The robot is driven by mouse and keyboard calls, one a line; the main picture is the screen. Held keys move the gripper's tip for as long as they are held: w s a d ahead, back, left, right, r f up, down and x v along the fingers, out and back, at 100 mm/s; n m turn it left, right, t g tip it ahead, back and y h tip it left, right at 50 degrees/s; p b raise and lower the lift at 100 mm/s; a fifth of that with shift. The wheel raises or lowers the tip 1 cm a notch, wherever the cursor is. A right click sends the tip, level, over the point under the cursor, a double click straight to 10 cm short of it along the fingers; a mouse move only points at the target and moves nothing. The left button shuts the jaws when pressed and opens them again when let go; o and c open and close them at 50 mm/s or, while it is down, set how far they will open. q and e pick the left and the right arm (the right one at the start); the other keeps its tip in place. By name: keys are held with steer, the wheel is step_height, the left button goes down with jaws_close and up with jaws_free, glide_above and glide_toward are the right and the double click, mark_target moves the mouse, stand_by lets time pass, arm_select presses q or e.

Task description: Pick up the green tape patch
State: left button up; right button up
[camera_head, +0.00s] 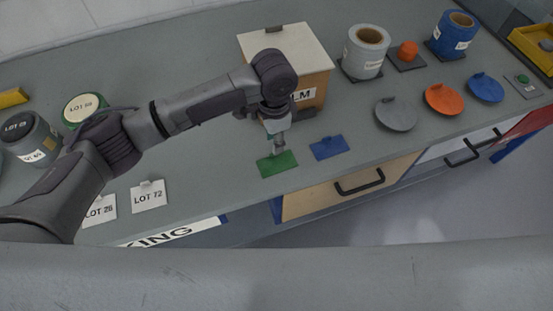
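The green tape patch (277,165) lies flat near the front edge of the grey counter, with a small raised tab at its back edge. My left arm reaches in from the left, and my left gripper (278,150) points down right at that tab. Its fingertips overlap the tab in this view; I cannot tell whether they are closed on it. A blue tape patch (329,148) lies just to the right. My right gripper is not in view.
A box with a pale lid (287,45) stands close behind the gripper. A grey roll (366,52), a blue roll (453,35) and grey, orange and blue discs stand at right. Lot cards (149,196) and canisters (29,137) are at left. A drawer handle (360,183) juts below the counter edge.

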mark_target(277, 162)
arm_select(q)
steer(key=shift+f, duration=0.25)
step_height(277, 162, down, 4)
steer(key=shift+a+f+p, duration=0.15)
steer(key=shift+f+p, duration=0.05)
steer(key=shift+p, duration=0.3)
steer(key=shift+f, duration=0.25)
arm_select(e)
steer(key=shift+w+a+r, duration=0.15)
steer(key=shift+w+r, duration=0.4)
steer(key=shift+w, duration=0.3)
arm_select(q)
jaws_close()
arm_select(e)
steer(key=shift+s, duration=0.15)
